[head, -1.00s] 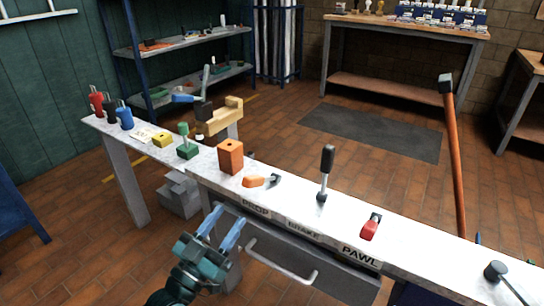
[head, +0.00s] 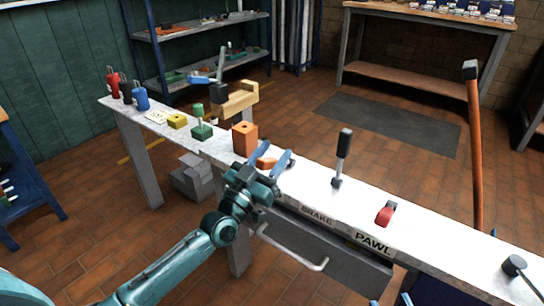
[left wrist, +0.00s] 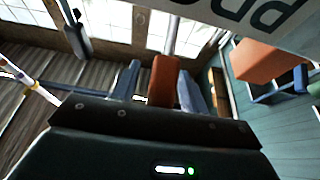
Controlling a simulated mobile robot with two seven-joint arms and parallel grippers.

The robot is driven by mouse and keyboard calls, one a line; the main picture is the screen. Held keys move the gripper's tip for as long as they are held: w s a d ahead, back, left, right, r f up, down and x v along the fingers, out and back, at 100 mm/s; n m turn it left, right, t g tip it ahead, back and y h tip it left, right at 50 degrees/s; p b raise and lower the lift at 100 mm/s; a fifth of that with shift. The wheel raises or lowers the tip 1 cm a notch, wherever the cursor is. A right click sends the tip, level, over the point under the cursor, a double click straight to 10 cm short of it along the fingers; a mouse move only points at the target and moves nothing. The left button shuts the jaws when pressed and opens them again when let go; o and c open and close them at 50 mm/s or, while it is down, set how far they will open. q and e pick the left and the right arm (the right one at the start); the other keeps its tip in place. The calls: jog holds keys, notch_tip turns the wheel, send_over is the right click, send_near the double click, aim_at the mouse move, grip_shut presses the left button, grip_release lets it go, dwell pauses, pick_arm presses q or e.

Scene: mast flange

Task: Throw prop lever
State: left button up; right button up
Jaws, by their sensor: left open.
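The prop lever's orange handle (head: 266,162) lies low over the white bench top, beside the orange block. My left gripper (head: 270,156) is open at the front edge of the bench, with its blue fingers reaching toward the handle. In the left wrist view the orange handle (left wrist: 163,80) shows between the two open fingers (left wrist: 157,85), with a gap visible on the sides. I cannot tell whether either finger touches it. The PROP label (left wrist: 255,8) shows upside down in the wrist view; my arm hides it in the head view. My right gripper is not clearly seen.
The orange block (head: 244,138) is close on the left, with a green-knobbed piece (head: 201,125) beyond. A drawer handle (head: 290,248) juts out below the bench front.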

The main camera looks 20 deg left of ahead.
pick_arm(q)
grip_shut()
dwell(0.5)
